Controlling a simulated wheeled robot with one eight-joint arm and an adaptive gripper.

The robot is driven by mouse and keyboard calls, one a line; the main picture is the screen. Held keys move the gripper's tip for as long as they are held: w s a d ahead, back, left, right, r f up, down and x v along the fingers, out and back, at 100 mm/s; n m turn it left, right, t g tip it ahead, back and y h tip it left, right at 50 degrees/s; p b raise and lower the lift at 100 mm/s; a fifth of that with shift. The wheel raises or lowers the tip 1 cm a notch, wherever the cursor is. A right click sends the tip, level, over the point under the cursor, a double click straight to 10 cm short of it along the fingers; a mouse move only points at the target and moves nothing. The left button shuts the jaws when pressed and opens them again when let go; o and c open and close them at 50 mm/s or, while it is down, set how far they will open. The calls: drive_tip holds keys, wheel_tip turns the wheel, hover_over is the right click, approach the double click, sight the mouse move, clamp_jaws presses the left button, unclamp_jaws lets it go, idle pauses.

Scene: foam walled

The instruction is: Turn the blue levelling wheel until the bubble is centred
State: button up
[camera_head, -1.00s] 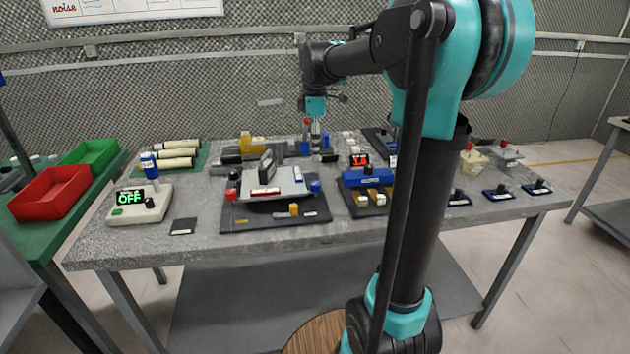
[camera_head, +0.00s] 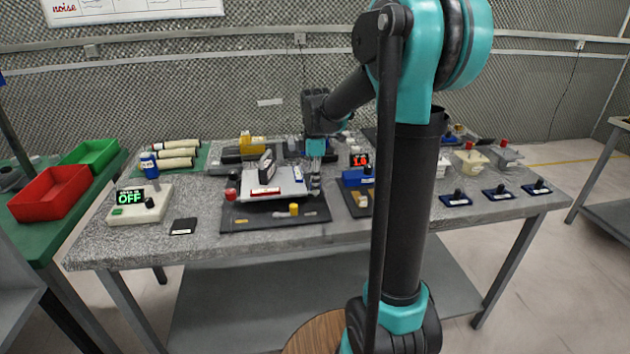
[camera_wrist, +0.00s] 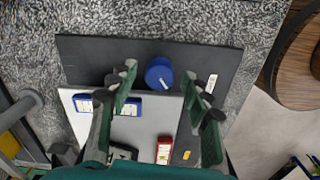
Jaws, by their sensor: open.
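The blue levelling wheel (camera_wrist: 160,75) is a round knob on a dark base (camera_wrist: 205,60), next to the edge of a pale plate (camera_wrist: 155,110). In the wrist view it lies between the two fingers of my gripper (camera_wrist: 160,82), which is open, with a gap on both sides. In the head view my gripper (camera_head: 315,186) is low over the right edge of the pale plate (camera_head: 285,182) and hides the wheel. A blue vial block (camera_wrist: 125,105) and a red vial block (camera_wrist: 163,150) lie on the plate. Their bubbles are too small to read.
A red knob (camera_head: 231,194) and a yellow knob (camera_head: 293,208) stand on the same base.

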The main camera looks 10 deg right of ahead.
drive_tip(key=shift+c, duration=0.5)
clamp_jaws()
drive_tip(key=shift+m, duration=2.2)
drive_tip(key=shift+o, duration=0.5)
unclamp_jaws()
